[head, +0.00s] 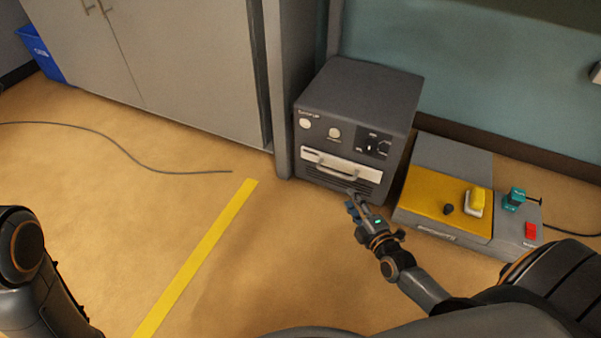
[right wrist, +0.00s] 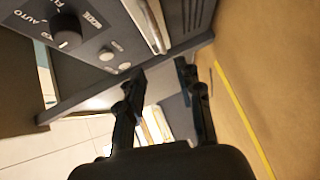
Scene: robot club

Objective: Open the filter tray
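The filter tray (head: 343,165) is a pale front panel with a bar handle (head: 338,171), low on the front of a dark grey machine (head: 360,95). It looks shut, flush with the front. In the right wrist view the pale tray front (right wrist: 146,22) shows at the top, partly cut off. My right gripper (head: 353,200) is just in front of the machine, below and right of the handle. Its fingers (right wrist: 162,84) are apart with nothing held between them, and they do not appear to touch the handle. My left arm shows at the lower left; its gripper is out of view.
Grey cabinets (head: 180,60) stand left. A cable (head: 130,150) and yellow tape (head: 195,260) lie on otherwise open floor.

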